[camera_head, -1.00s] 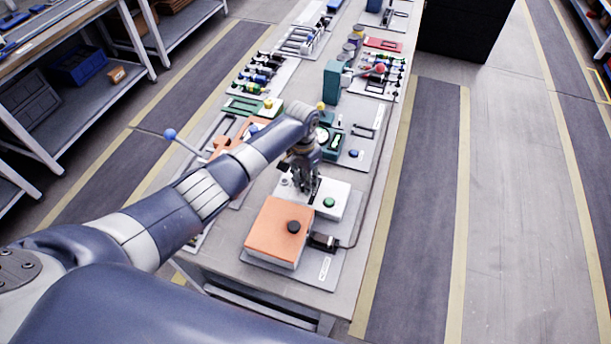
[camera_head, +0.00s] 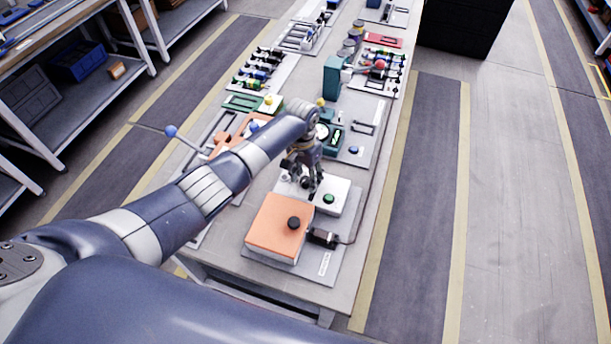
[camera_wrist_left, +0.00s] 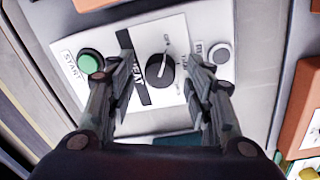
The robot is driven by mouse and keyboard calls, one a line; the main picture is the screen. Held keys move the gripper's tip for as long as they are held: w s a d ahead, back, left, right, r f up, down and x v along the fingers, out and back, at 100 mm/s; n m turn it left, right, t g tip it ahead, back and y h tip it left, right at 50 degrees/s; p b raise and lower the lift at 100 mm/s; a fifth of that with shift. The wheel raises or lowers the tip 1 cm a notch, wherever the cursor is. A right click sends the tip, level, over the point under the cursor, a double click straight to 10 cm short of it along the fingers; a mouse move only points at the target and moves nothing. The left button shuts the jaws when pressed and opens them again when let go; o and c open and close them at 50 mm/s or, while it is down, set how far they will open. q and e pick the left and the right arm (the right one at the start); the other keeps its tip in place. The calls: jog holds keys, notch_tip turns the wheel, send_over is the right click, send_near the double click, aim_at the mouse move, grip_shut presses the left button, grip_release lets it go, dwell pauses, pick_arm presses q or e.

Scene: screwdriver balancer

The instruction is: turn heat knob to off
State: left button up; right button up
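The heat knob (camera_wrist_left: 160,71) is a round black dial with a pale pointer line, on a white panel (camera_wrist_left: 188,33) marked HEAT in the left wrist view. Small labels ring it; the pointer slants up toward them, but I cannot tell which setting it marks. My left gripper (camera_wrist_left: 157,66) is open, with one finger on each side of the knob and gaps visible between. In the head view, my left gripper (camera_head: 306,183) is over the white control box (camera_head: 339,190) and hides the knob. My right gripper is not in view.
A green START button (camera_wrist_left: 89,62) is left of the knob, and a grey button (camera_wrist_left: 219,54) is right of it. An orange box (camera_head: 275,230) with a black knob (camera_head: 293,222) stands nearer.

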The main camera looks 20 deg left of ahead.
aim_at(304, 178)
pick_arm(q)
jog(key=shift+r, duration=0.1)
notch_tip(304, 178, up, 12)
jog(key=shift+a, duration=0.3)
dwell(0.3)
dwell(0.4)
